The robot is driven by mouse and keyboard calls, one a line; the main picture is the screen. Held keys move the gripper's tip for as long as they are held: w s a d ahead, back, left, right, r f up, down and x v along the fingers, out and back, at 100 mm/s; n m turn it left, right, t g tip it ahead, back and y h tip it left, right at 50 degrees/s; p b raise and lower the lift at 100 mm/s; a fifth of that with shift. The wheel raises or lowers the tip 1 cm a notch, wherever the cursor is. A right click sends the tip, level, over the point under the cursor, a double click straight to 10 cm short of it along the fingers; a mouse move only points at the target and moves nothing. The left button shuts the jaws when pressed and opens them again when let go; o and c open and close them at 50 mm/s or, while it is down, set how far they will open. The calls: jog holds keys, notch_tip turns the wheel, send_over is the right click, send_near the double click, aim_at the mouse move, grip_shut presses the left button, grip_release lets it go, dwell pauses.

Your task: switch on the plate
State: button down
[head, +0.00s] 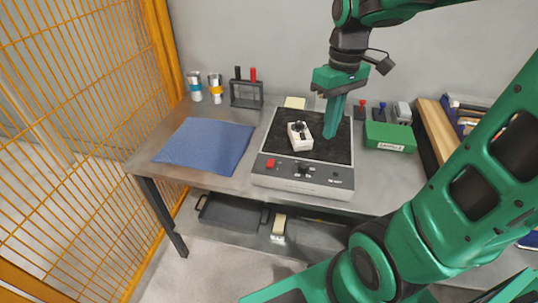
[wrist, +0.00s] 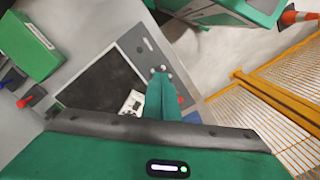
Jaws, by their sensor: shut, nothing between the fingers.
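The plate (head: 340,153) is a grey box with a dark top and a sloped front panel, standing on the metal table. The panel bears a red switch (head: 270,163) at its left and a black knob (head: 304,168) near its middle. My gripper (head: 330,134) is shut and empty, pointing down over the right part of the dark top in the head view. In the wrist view my shut fingers (wrist: 160,76) overlap the panel by the knob (wrist: 154,70), and the red switch (wrist: 180,99) shows beside them. I cannot tell whether they touch anything.
A white device with a dial (head: 300,136) sits on the dark top. A blue cloth (head: 205,144) lies left; a green box (head: 389,137) stands right. Cans (head: 215,88) and a rack (head: 246,92) stand behind. An orange mesh fence (head: 80,110) bounds the left.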

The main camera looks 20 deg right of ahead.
aim_at(270, 165)
jog(key=w+a+n, duration=0.8)
jog(key=w+a, duration=0.2)
jog(key=w, duration=0.1)
jog(key=shift+a+f+n+g, duration=0.2)
jog(key=shift+n+g, duration=0.1)
jog(key=shift+g, duration=0.1)
jog(key=f, duration=0.4)
jog(key=s+f, duration=0.1)
jog(key=f, duration=0.4)
jog(key=a+f, duration=0.1)
jog(key=f, duration=0.4)
jog(key=shift+s, duration=0.2)
